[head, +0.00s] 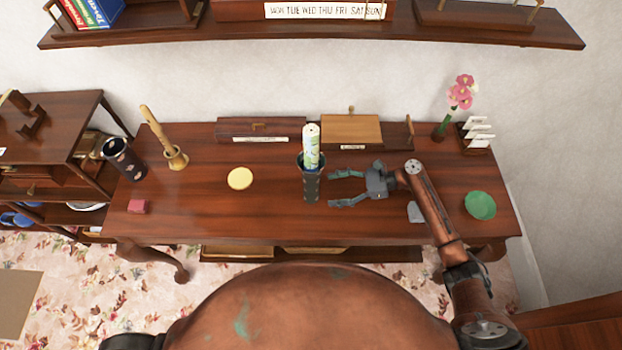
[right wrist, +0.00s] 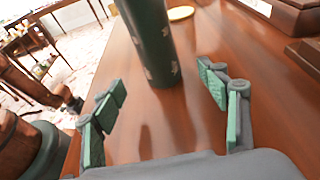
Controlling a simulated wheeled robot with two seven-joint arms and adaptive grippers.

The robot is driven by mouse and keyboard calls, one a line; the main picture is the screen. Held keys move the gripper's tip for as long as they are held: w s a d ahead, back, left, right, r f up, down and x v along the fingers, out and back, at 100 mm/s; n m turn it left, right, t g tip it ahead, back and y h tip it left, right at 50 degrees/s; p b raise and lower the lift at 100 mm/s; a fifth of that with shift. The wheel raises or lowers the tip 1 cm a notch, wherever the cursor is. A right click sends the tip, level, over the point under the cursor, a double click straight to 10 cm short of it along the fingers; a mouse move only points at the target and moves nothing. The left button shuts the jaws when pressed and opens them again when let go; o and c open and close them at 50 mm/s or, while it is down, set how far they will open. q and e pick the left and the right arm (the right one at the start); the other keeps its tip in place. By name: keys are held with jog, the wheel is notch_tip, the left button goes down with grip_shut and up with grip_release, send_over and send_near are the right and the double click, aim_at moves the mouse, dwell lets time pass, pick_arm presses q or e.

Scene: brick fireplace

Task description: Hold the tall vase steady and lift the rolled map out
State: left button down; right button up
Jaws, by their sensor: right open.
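The tall dark vase (head: 311,186) stands upright near the middle of the table. The rolled map (head: 311,146), pale with green and yellow print, sticks up out of its mouth. My right gripper (head: 332,189) is open just to the right of the vase, its fingers pointing at it. In the right wrist view the vase (right wrist: 152,45) stands ahead, beyond and between the spread fingertips (right wrist: 160,82), and nothing is held. The vase's top and the map are out of that frame. My left gripper is not in view.
On the table (head: 235,212) are a yellow disc (head: 240,178), a mortar with pestle (head: 176,158), a dark patterned cup (head: 122,160), a pink block (head: 138,206) and a green dish (head: 480,205). Wooden boxes (head: 351,131) stand behind the vase. The front left is mostly clear.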

aim_at(319, 191)
jog(key=x, duration=0.2)
jog(key=shift+a+f+b, duration=0.3)
jog(key=shift+a+b, duration=0.05)
jog(key=shift+b, duration=0.05)
jog(key=x, duration=0.3)
jog(key=shift+r+p, duration=0.25)
jog(key=shift+p, duration=0.1)
jog(key=shift+a+f, duration=0.25)
jog(key=shift+a, duration=0.35)
jog(key=shift+a+f, duration=0.1)
jog(key=shift+a, duration=0.05)
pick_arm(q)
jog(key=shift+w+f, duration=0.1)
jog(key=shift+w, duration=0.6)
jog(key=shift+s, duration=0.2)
pick_arm(e)
jog(key=shift+c, duration=0.4)
